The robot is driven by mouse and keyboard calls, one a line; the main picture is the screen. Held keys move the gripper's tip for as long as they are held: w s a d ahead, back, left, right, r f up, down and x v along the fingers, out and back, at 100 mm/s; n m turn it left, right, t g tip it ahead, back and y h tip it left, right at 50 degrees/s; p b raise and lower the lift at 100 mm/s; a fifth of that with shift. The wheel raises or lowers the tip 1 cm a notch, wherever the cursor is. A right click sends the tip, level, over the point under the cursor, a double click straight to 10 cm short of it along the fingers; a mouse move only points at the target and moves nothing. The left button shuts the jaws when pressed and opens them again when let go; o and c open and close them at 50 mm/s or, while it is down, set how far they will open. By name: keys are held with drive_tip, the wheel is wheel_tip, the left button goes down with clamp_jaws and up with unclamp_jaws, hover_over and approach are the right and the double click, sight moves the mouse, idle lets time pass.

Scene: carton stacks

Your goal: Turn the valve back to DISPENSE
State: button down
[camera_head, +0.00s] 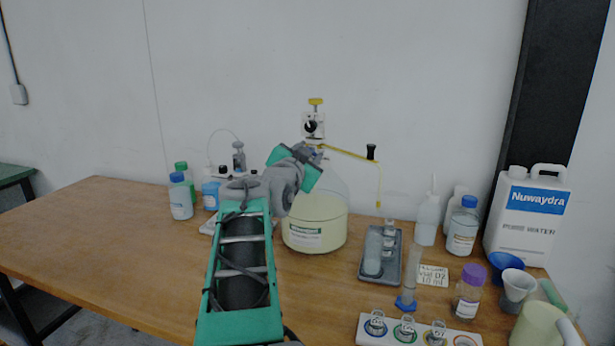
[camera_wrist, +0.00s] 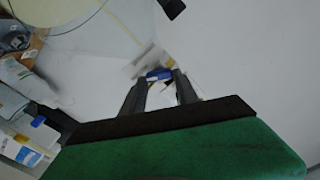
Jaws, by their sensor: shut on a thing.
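The bottle-top dispenser (camera_head: 313,125) stands on a large round bottle of pale yellow liquid (camera_head: 318,228). It has a white body with a black dial and a yellow top. A yellow delivery arm (camera_head: 345,152) runs right from it, with a black knob and a thin tube hanging down. My gripper (camera_head: 316,156) is just below the white body, at the bottle's neck. In the wrist view my gripper (camera_wrist: 159,80) has its two dark fingers on either side of a small blue part (camera_wrist: 158,74), seemingly the valve's handle, and is shut on it. The valve's setting and label cannot be read.
Left are blue- and green-capped bottles (camera_head: 181,198). Right of the large bottle are a grey tray (camera_head: 365,270) with glassware, a cylinder (camera_head: 411,275), a rack of labelled vials (camera_head: 395,333) and a white water canister (camera_head: 527,220). The table's left part is clear.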

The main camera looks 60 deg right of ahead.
drive_tip(key=m+b, duration=0.3)
drive_tip(key=b, duration=0.1)
drive_tip(key=f+m+b, duration=0.1)
drive_tip(key=m+b, duration=0.2)
drive_tip(key=b, duration=0.2)
drive_tip(key=shift+s, duration=0.1)
drive_tip(key=m+b, duration=0.3)
drive_tip(key=shift+m, duration=0.3)
drive_tip(key=shift+r+m+b, duration=0.1)
drive_tip(key=shift+m+b, duration=1)
drive_tip(key=shift+r, duration=0.1)
drive_tip(key=c, duration=0.9)
unclamp_jaws()
drive_tip(key=shift+a, duration=0.1)
drive_tip(key=a, duration=0.2)
drive_tip(key=s+a, duration=0.1)
drive_tip(key=a, duration=0.4)
drive_tip(key=shift+s+a, duration=0.15)
drive_tip(key=shift+a, duration=0.1)
